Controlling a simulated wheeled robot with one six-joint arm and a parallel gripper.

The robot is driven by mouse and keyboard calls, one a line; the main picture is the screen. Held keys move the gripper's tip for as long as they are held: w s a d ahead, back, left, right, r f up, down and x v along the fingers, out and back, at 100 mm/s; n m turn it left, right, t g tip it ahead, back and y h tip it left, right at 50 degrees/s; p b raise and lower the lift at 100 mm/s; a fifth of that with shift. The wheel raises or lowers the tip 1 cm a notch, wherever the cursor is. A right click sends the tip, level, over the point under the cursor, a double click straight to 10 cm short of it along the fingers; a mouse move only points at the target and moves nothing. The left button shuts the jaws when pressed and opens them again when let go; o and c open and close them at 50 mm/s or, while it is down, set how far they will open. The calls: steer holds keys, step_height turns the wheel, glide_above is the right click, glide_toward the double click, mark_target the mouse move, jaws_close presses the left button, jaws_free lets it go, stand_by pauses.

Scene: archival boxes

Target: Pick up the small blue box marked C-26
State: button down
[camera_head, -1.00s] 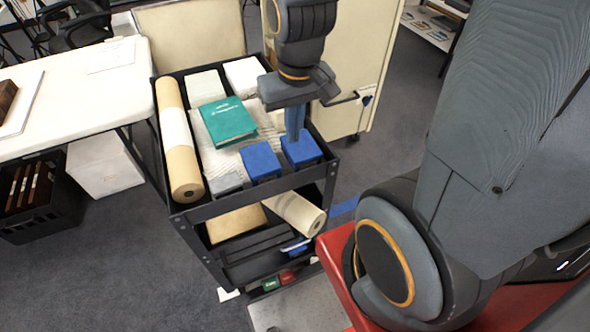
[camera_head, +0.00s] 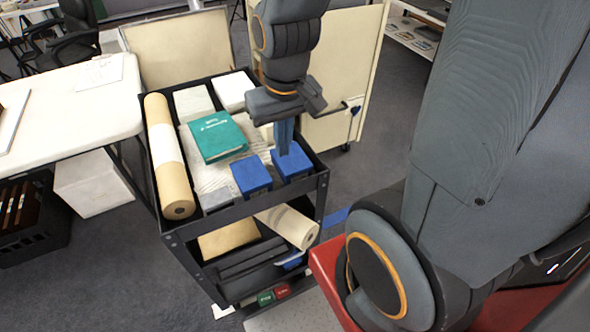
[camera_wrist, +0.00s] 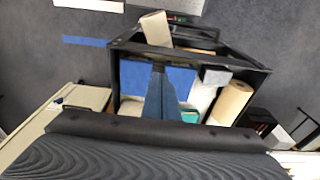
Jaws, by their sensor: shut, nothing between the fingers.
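Two small blue boxes sit side by side at the front right of the cart's top tray: a left one (camera_head: 251,177) and a right one (camera_head: 292,165). No marking is readable on either, so I cannot tell which is C-26. My gripper (camera_head: 284,150) points down at the right box, its fingertips at or just over its top; contact is unclear. It is shut and empty. In the wrist view, the shut fingers (camera_wrist: 158,72) stand in front of the blue surfaces (camera_wrist: 182,80) and hide part of them.
The dark cart (camera_head: 240,212) has raised rims around the tray. A green book (camera_head: 218,138), pale boxes (camera_head: 193,104) and a tan roll (camera_head: 170,165) crowd the tray. Another roll (camera_head: 290,226) sticks out of the lower shelf. A white table (camera_head: 80,110) stands left.

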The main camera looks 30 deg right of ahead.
mark_target(291, 157)
steer(key=c, duration=2.5)
jaws_free()
